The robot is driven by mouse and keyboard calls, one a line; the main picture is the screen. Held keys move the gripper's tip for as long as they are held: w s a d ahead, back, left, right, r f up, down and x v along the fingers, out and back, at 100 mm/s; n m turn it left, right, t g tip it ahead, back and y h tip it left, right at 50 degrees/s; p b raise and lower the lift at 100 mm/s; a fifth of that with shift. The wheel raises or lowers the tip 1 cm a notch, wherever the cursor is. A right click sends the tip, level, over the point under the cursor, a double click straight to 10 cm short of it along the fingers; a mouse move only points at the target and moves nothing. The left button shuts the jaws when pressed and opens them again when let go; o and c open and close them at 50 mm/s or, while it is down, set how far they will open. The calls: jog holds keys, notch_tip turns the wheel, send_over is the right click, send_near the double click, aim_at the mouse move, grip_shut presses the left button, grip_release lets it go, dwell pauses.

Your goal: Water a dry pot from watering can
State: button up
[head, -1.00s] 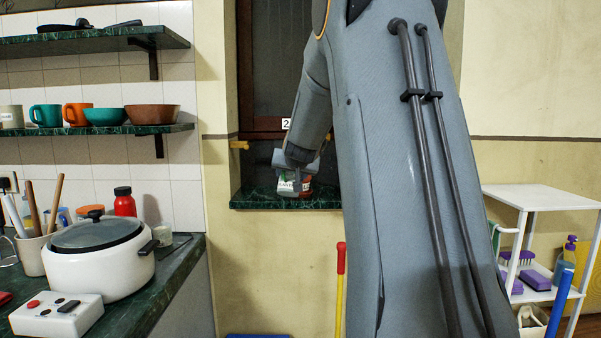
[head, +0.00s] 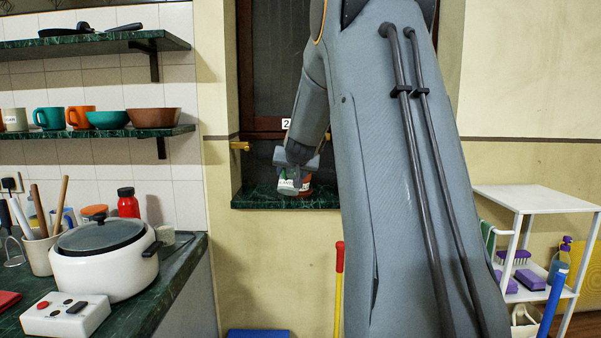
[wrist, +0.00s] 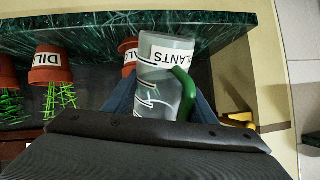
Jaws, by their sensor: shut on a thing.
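A clear jug marked PLANTS with a green handle (wrist: 162,75) is held in my gripper (wrist: 160,103), whose fingers close on both its sides. In the head view the jug (head: 287,187) is small and partly hidden by my gripper, at the window sill. Terracotta pots with labels stand on the sill: one marked DIL (wrist: 50,64) with green stems, another (wrist: 8,78) at the left edge, and a third (wrist: 127,50) mostly behind the jug. In the head view one pot (head: 305,184) shows beside the jug. I cannot tell the water level or soil state.
The green marble sill (head: 250,198) sits in a window recess, with a brass fitting (head: 240,145) on its left wall. A counter with a white cooker (head: 105,268) stands left. A red-topped pole (head: 339,290) stands below the sill. A white shelf rack (head: 540,200) stands right.

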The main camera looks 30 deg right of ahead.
aim_at(288, 181)
jog(key=shift+w+d+r+g+y+p, duration=0.2)
jog(key=shift+r+p, duration=0.1)
jog(key=shift+p, duration=1.2)
jog(key=shift+w+d+r+g+y+p, duration=0.1)
jog(key=shift+r+y+p, duration=0.15)
jog(key=shift+p, duration=1.25)
jog(key=f+b, duration=0.1)
jog(key=b, duration=0.4)
jog(key=shift+a+f+h, duration=0.15)
jog(key=shift+a+h, duration=0.05)
jog(key=shift+h, duration=0.15)
jog(key=s+a+f+t+b, duration=0.1)
jog(key=b, duration=0.6)
jog(key=shift+a+f+t+h, duration=0.1)
jog(key=shift+f+t+h, duration=0.05)
jog(key=shift+t+h, duration=0.2)
jog(key=s+a+t+h+b, duration=0.1)
jog(key=b, duration=0.4)
jog(key=shift+f+n, duration=0.15)
jog(key=shift+n, duration=0.25)
jog(key=shift+h+b, duration=0.25)
jog(key=shift+b, duration=0.15)
jog(key=shift+s+r, duration=0.1)
jog(key=shift+r, duration=0.2)
jog(key=shift+a+f+t, duration=0.1)
jog(key=shift+t, duration=0.15)
jog(key=t+h+b, duration=0.1)
jog(key=b, duration=0.4)
jog(key=shift+s+a+f+n, duration=0.3)
jog(key=shift+a, duration=0.1)
